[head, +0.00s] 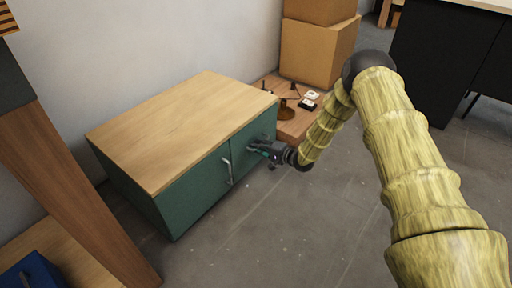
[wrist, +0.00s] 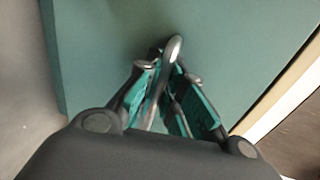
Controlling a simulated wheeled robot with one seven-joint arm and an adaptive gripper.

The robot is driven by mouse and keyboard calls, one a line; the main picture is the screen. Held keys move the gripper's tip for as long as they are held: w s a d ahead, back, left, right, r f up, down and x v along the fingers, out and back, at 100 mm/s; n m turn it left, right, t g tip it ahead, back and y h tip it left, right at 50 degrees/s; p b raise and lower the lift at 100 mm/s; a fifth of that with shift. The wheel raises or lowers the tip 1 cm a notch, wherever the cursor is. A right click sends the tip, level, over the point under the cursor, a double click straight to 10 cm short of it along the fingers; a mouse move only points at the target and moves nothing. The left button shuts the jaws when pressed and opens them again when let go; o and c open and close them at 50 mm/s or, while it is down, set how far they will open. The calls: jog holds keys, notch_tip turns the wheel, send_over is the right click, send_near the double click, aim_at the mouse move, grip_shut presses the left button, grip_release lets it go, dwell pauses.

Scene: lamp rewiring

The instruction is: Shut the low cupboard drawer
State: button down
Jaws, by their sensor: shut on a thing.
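The low cupboard (head: 178,125) has a wooden top and green fronts, and stands against the wall in the head view. Its right front panel (head: 263,135) looks flush or nearly so with the left one; a small gap cannot be ruled out. In the wrist view the green panel (wrist: 100,50) fills most of the picture, with a curved metal handle (wrist: 174,50) at the middle. My gripper (head: 254,147) is at the right panel. In the wrist view my gripper (wrist: 168,85) has its teal-padded fingers closed around the handle.
A second metal handle (head: 227,170) is on the left front panel. A low wooden platform (head: 292,128) with small items stands right of the cupboard, with cardboard boxes (head: 312,52) behind. A wooden post (head: 75,190) is at left. The grey floor (head: 300,225) in front is clear.

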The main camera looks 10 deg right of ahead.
jog(key=c, duration=1.5)
grip_release()
jog(key=shift+w+a, duration=0.2)
jog(key=shift+s, duration=0.1)
jog(key=v, duration=1.2)
